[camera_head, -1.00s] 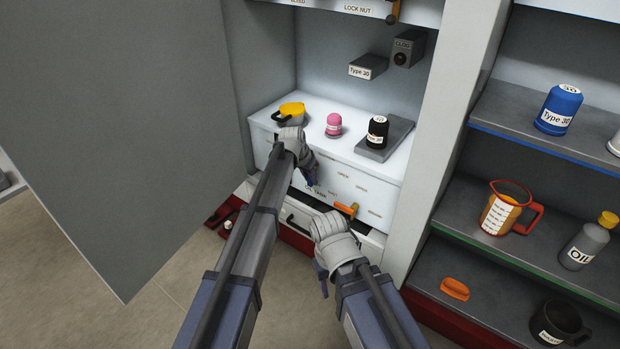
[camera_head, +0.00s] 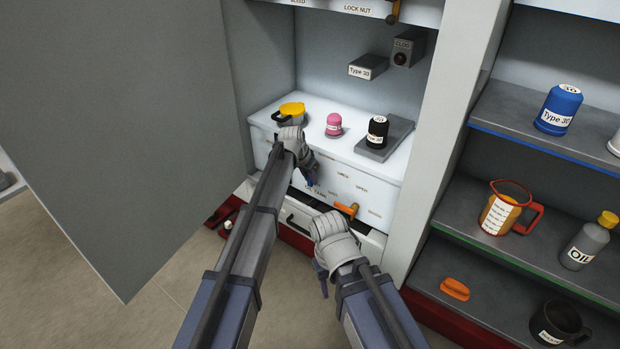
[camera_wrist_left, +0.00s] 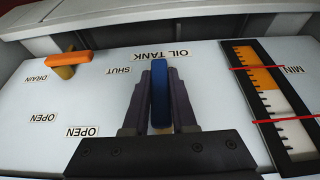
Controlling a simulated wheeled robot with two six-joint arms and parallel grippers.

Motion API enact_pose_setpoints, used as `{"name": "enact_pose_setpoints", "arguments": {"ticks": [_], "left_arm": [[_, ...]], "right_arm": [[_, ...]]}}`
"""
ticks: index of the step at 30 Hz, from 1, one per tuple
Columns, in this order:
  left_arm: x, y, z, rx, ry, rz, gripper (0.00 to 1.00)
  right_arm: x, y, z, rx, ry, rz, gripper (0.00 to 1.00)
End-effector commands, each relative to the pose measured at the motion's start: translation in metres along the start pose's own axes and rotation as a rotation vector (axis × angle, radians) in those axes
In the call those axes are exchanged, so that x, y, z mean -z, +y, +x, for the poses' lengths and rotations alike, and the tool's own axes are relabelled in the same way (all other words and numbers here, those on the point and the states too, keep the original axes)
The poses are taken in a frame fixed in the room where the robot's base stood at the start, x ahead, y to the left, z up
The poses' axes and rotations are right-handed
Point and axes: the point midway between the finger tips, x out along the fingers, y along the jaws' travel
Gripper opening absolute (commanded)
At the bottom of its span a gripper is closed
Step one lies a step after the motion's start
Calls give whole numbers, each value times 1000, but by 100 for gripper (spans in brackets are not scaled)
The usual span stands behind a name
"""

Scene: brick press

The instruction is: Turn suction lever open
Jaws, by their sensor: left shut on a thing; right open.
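My left gripper (camera_head: 312,180) is at the white front panel (camera_head: 350,190) of the tank in the cabinet. In the left wrist view its dark fingers (camera_wrist_left: 160,98) are shut on a blue lever (camera_wrist_left: 159,85). The lever stands straight up in that view, its far end near the "OIL TANK" label (camera_wrist_left: 160,55). A "SHUT" label (camera_wrist_left: 118,71) and two "OPEN" labels (camera_wrist_left: 82,132) lie to its left. The word suction is not readable. My right gripper (camera_head: 322,281) is open, low in front of the cabinet, touching nothing that I can see.
An orange lever (camera_head: 346,210) marked "DRAIN" in the wrist view sits on the same panel. A grey door (camera_head: 130,120) fills the left; shelves stand right.

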Motion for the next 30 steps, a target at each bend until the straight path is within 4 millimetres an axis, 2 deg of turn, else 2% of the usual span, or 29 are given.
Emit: {"name": "enact_pose_setpoints", "arguments": {"ticks": [10,21,30], "left_arm": [[0,4,2,-161,1,-68,0],[0,13,0,-408,-1,-170,0],[1,19,-4,-530,-1,-219,0]], "right_arm": [[0,0,5,0,0,0,50],[1,-2,20,0,1,0,50],[2,-3,29,0,2,0,50]]}}
